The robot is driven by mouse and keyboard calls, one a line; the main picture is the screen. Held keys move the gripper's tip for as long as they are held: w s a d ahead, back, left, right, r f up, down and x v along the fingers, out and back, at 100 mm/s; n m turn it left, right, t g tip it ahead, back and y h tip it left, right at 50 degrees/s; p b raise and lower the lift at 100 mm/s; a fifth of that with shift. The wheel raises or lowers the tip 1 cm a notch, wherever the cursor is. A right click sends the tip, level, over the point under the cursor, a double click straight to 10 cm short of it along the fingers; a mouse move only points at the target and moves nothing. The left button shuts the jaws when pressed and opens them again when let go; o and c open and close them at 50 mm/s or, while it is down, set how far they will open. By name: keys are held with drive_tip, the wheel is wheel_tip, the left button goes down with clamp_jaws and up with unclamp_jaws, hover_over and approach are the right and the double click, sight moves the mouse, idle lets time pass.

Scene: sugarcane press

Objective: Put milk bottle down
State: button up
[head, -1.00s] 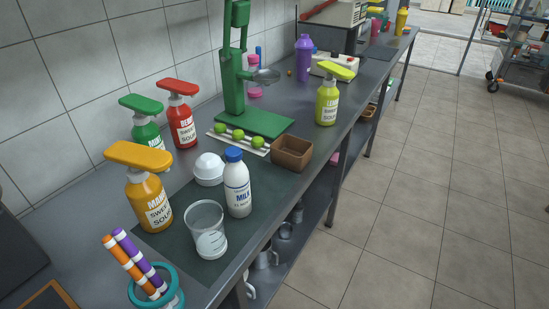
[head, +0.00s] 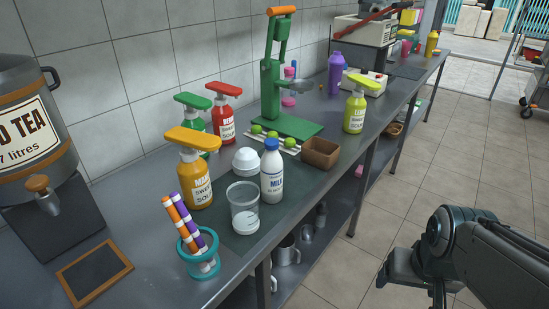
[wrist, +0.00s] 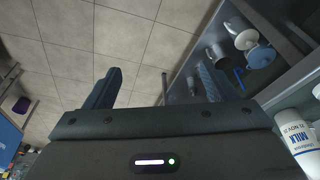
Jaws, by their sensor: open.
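The milk bottle (head: 271,172) is white with a blue cap and stands upright on a dark mat (head: 250,241) on the steel counter. It stands just right of a clear measuring cup. The milk bottle also shows at the right edge of the wrist view (wrist: 301,146), partly cut off. My gripper (wrist: 155,88) is open and empty, with its two fingers apart over the floor and beside the counter's edge. In the head view my arm is at the lower right, off the counter and well apart from the bottle.
The clear cup (head: 244,208), a white juicer (head: 247,161), a brown box (head: 320,153) and an orange pump bottle (head: 195,178) crowd the bottle. A green press (head: 284,90) stands behind. Mugs (head: 287,251) sit on the lower shelf. The floor (head: 345,270) before the counter is clear.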

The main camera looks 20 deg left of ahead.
drive_tip(key=w+a+f+n+t, duration=0.2)
drive_tip(key=w+a+t, duration=0.25)
drive_tip(key=w, duration=0.45)
drive_tip(key=n+t+y+b, duration=0.3)
drive_tip(key=n+t+y, duration=0.3)
drive_tip(key=y, duration=0.4)
approach(269, 161)
wheel_tip(269, 161, down, 4)
drive_tip(key=m+t, duration=0.1)
drive_tip(key=x, duration=0.6)
drive_tip(key=p+x, duration=0.1)
drive_tip(key=x, duration=0.6)
drive_tip(key=shift+w+d+r, duration=0.2)
drive_tip(key=shift+w+r, duration=0.05)
drive_tip(key=shift+w, duration=0.2)
drive_tip(key=shift+c, duration=0.3)
drive_tip(key=shift+r, duration=0.1)
drive_tip(key=c, duration=1.4)
